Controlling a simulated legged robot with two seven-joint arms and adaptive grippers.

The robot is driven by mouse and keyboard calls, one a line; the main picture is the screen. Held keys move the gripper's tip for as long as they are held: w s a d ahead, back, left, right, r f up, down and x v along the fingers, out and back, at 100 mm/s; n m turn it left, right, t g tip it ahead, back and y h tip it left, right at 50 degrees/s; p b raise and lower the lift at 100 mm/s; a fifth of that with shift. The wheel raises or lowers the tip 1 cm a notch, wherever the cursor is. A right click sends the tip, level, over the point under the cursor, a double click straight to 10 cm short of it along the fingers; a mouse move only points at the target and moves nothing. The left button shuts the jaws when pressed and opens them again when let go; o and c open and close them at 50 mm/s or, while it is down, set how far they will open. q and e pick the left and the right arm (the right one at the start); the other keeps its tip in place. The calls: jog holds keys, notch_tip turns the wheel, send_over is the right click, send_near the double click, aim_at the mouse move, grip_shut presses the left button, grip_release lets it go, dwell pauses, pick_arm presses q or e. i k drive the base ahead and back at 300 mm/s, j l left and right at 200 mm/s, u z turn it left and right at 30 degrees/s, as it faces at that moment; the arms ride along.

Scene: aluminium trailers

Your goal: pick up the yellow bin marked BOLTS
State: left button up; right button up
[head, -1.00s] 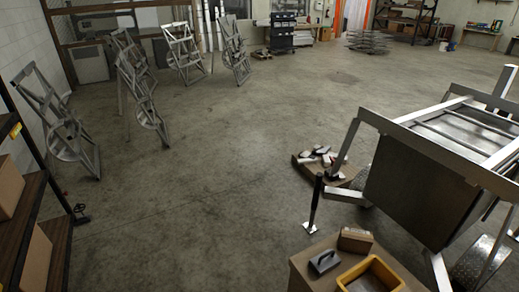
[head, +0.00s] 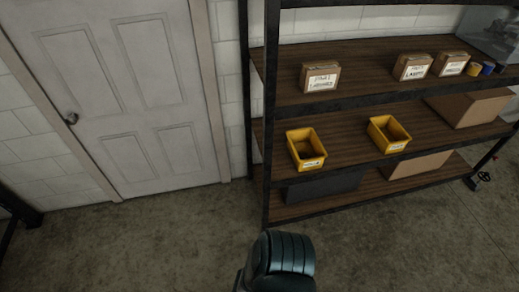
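Two yellow bins stand on the middle shelf of a rack in the head view. The left yellow bin (head: 306,149) is near the rack's left upright. The right yellow bin (head: 388,134) is farther along the same shelf. Each has a white label on its front, too small to read, so I cannot tell which is marked BOLTS. Both bins are upright and look empty, though their insides are dark. Neither of my grippers is in view.
The rack's wooden top shelf (head: 365,75) holds several small labelled boxes. A cardboard box (head: 470,107) stands right of the bins. The lower shelf holds a dark box (head: 322,185) and a cardboard box (head: 418,164). A closed white door (head: 120,90) is left. The floor in front is clear.

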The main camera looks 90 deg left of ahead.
aim_at(307, 151)
jog(key=u, duration=2.6)
